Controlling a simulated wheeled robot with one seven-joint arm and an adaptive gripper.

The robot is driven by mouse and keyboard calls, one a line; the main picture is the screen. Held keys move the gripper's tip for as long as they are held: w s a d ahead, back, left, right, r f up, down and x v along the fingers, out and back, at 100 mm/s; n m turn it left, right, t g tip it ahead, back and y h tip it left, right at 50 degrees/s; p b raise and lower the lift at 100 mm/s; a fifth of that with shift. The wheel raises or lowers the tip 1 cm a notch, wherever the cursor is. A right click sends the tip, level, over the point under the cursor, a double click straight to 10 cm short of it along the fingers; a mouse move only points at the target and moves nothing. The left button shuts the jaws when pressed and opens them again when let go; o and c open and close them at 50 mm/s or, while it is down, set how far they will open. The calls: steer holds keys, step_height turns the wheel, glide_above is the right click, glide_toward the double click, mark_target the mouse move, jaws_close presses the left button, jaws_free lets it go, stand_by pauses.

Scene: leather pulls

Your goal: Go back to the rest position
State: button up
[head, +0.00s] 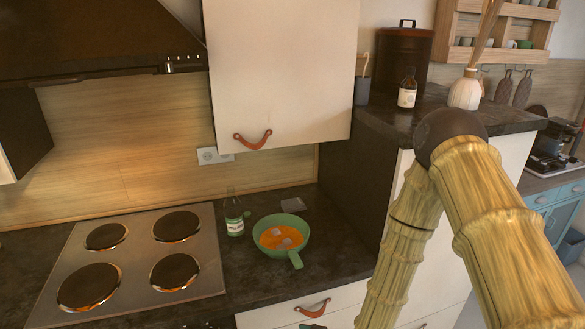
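My arm, with a yellow-brown bamboo-like surface and a dark round elbow, fills the right side of the head view. One link comes up from the lower right and the other runs down past the bottom edge. A small dark tip (313,326) at the bottom edge, just below a drawer's leather pull (313,308), may be part of my gripper. The rest of my gripper is out of the frame. I cannot tell whether it is open or shut, or whether it touches anything.
A green pan (267,246) with orange contents and a green bottle (234,217) stand on the dark counter (345,255), right of the hob (140,262). A white wall cabinet (280,75) hangs above. A brown bottle (407,89) and white vase (464,92) stand on the higher top.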

steer(key=s+d+f+m+g+h+b, duration=0.25)
steer(key=s+d+f+m+h, duration=0.2)
steer(key=s+d+f, duration=0.75)
steer(key=s+d+f+m+g+h+b, duration=0.1)
steer(key=s+d+f+g+h, duration=0.1)
steer(key=s+d, duration=0.3)
steer(key=s+d+f+m+g+h+b, duration=0.1)
steer(key=s+d+f, duration=0.3)
steer(key=s, duration=0.6)
steer(key=shift+d+f+g+h+b, duration=0.4)
steer(key=shift+h+b, duration=0.1)
steer(key=shift+h, duration=0.15)
